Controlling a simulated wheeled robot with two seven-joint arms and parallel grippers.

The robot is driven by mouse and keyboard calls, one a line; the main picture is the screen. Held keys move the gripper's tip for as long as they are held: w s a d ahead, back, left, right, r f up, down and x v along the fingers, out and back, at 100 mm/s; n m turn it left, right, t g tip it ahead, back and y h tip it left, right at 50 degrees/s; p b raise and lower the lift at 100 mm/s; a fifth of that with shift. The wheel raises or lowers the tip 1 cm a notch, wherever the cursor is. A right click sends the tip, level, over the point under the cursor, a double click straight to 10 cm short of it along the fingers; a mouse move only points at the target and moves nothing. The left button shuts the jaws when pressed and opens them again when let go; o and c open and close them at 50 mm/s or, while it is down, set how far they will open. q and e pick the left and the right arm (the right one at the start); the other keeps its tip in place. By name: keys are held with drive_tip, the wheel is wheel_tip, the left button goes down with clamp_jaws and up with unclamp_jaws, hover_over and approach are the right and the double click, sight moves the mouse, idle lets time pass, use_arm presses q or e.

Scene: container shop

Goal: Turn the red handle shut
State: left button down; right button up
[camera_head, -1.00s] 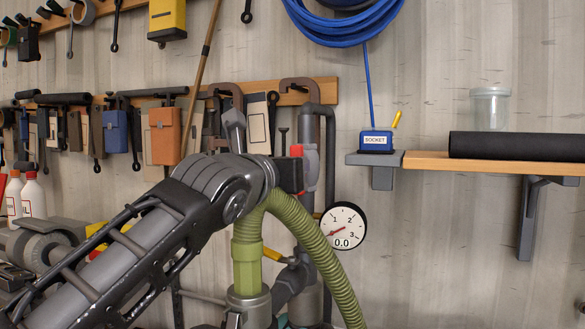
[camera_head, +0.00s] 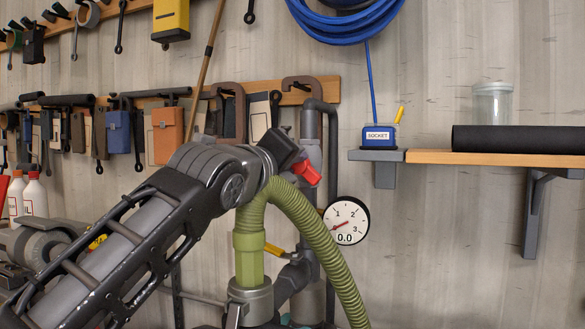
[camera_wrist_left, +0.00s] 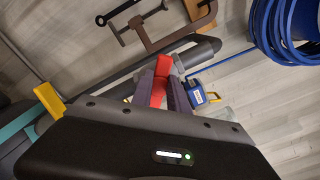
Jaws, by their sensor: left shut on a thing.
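The red handle (camera_head: 307,173) sits on the grey vertical pipe (camera_head: 311,129) in the head view and slants down to the right. It also shows in the left wrist view (camera_wrist_left: 161,75), standing between the fingers. My left gripper (camera_head: 284,150) is at the handle, and in the left wrist view (camera_wrist_left: 164,95) its fingers are shut on it. The gripper and wrist hide part of the handle and pipe. My right gripper is in neither view.
A green ribbed hose (camera_head: 318,235) curves beside the pipe. A round gauge (camera_head: 346,221) reads 0.0. A yellow lever (camera_head: 277,250) is lower on the pipework.

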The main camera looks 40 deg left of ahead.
use_arm(q)
drive_tip(key=shift+a+f+n+b, duration=0.15)
drive_tip(key=shift+n+b, duration=0.45)
drive_tip(key=shift+n, duration=1.4)
drive_tip(key=shift+d+f+n+b, duration=0.15)
drive_tip(key=shift+n+b, duration=0.45)
drive_tip(key=shift+n, duration=1.4)
drive_tip(key=shift+a, duration=0.1)
drive_tip(key=c, duration=1.3)
unclamp_jaws()
drive_tip(key=shift+s, duration=0.1)
